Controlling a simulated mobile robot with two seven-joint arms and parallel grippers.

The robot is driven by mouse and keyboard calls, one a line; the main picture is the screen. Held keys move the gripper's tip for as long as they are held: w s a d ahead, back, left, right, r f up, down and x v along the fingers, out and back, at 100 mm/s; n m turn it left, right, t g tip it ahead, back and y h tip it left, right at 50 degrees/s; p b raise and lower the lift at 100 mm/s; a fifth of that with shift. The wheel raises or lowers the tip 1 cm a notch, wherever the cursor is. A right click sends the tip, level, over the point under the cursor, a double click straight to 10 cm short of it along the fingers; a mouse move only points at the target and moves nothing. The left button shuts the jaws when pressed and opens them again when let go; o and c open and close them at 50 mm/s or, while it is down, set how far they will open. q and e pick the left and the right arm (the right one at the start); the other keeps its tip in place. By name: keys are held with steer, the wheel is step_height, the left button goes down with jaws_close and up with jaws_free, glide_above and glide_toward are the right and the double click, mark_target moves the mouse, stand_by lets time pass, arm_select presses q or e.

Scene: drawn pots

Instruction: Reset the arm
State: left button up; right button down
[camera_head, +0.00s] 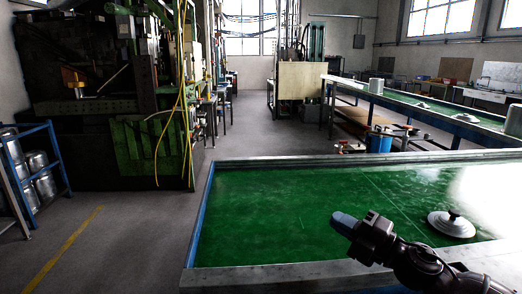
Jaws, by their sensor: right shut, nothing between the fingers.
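My right arm comes in from the lower right, over the near edge of a green-topped table (290,205). My right gripper (343,221) is shut and empty, its grey fingertips pointing left above the green surface. My left gripper is not in view.
A second green-topped table (400,103) at the back right bears pots (376,86) and lids. A blue rack (38,165) with metal pots stands at far left, beside a large green machine (150,148). The floor between is clear.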

steer(key=s+d+f+m+t+h, duration=0.1)
steer(key=s+d+f+m+h, duration=0.1)
steer(key=f+m+h, duration=0.2)
steer(key=s+d+f+m+t+h, duration=0.1)
steer(key=s+d+f+m+h, duration=0.2)
steer(key=f+m, duration=0.6)
steer(key=s+d+f+m+t+h, duration=0.1)
steer(key=s+d+f+m+h, duration=0.1)
steer(key=f+m+h, duration=0.3)
steer(key=shift+s+d+f+m+h, duration=0.2)
steer(key=shift+d+f+m, duration=0.1)
steer(key=shift+f+m, duration=0.25)
steer(key=shift+s+d+f+m+h, duration=0.15)
steer(key=shift+d+f+m, duration=0.1)
steer(key=shift+f+m, duration=0.3)
steer(key=s+d+f+m+g+h, duration=0.1)
steer(key=s+f+m+g, duration=0.1)
steer(key=s+f, duration=0.5)
steer(key=s+d+f+m+g+h, duration=0.1)
steer(key=s+f+m+g+h, duration=0.1)
steer(key=s+f+m, duration=0.2)
steer(key=s+f, duration=0.3)
steer(key=s, duration=0.5)
steer(key=shift+d+f+m, duration=0.15)
steer(key=shift+d+m, duration=0.1)
steer(key=shift+m, duration=0.15)
